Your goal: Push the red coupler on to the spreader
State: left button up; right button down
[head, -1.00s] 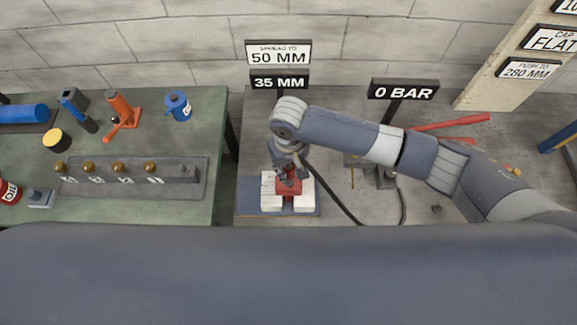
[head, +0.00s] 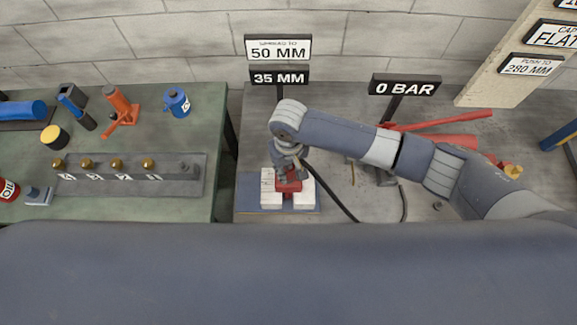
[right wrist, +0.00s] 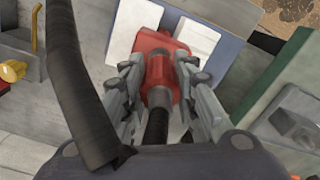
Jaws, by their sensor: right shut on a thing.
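The red spreader (head: 290,187) sits between two white blocks (head: 271,199) on a blue base. It also shows in the right wrist view (right wrist: 152,45). My right gripper (head: 287,171) is over it from above. In the right wrist view, my right gripper (right wrist: 160,72) is shut around the red coupler (right wrist: 159,97), a short cylinder on a black hose (right wrist: 157,128). The coupler lines up with the spreader body and looks against it. I cannot tell whether it is fully seated. My left gripper is not in view.
A sign reads 35 MM (head: 280,76), below one reading SPREAD TO 50 MM. Another reads 0 BAR (head: 405,86), near a pump with red handles (head: 445,122). A green bench (head: 130,205) with tools stands at left. The black hose trails right of the spreader.

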jog(key=shift+f+b, duration=0.3)
jog(key=shift+f, duration=0.35)
jog(key=c, duration=1.2)
grip_release()
jog(key=shift+r, duration=0.15)
notch_tip(320, 180, up, 12)
jog(key=shift+f, duration=0.1)
jog(key=shift+s+f, duration=0.1)
